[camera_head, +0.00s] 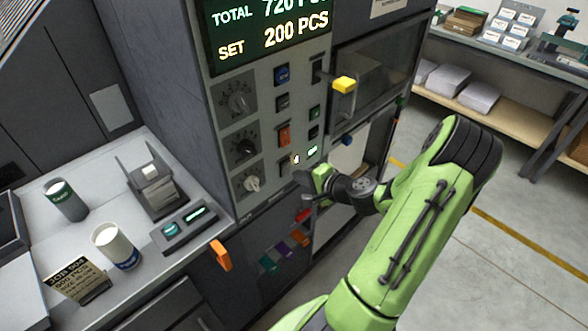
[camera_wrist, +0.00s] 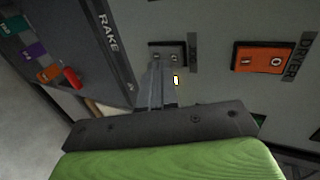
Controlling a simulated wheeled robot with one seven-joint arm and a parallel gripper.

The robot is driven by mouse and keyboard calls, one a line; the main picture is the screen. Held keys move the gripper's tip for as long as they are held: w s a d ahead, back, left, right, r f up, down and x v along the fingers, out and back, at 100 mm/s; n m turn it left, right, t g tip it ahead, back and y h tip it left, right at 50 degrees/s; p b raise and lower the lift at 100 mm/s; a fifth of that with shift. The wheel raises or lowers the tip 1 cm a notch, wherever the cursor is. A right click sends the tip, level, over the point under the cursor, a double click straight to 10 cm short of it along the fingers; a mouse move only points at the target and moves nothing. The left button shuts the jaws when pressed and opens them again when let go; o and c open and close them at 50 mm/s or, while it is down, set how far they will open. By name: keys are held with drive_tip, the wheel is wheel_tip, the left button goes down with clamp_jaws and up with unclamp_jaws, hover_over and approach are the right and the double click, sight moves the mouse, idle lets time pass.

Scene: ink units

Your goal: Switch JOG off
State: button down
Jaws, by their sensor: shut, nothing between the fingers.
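The JOG switch (camera_wrist: 168,52) is a small dark grey rocker on the grey panel, seen in the wrist view with a partly readable label beside it. In the head view the JOG switch (camera_head: 284,168) sits below the orange switch, partly covered by my gripper. My gripper (camera_wrist: 158,68) is shut and empty, its fingertips at the near edge of the switch; I cannot tell whether they touch it. In the head view my gripper (camera_head: 300,174) is at the panel's lower right. The rocker's position is unclear.
The orange DRYER switch (camera_wrist: 263,60) is close by on the panel. Dials (camera_head: 245,147) line the panel's left side. A yellow-topped lever (camera_head: 344,84) sticks out above my gripper. A counter with a white cup (camera_head: 112,243) is at left. Open floor lies at right.

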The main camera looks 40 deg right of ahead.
sight(286, 165)
drive_tip(key=shift+w+r, duration=0.2)
drive_tip(key=shift+w, duration=0.55)
drive_tip(key=shift+w+r, duration=0.15)
drive_tip(key=shift+w, duration=0.6)
drive_tip(key=shift+w+a+r, duration=0.1)
drive_tip(key=shift+w, duration=0.3)
drive_tip(key=shift+p, duration=0.3)
drive_tip(key=shift+r+p, duration=0.6)
drive_tip(key=shift+r, duration=0.3)
drive_tip(key=shift+f, duration=0.1)
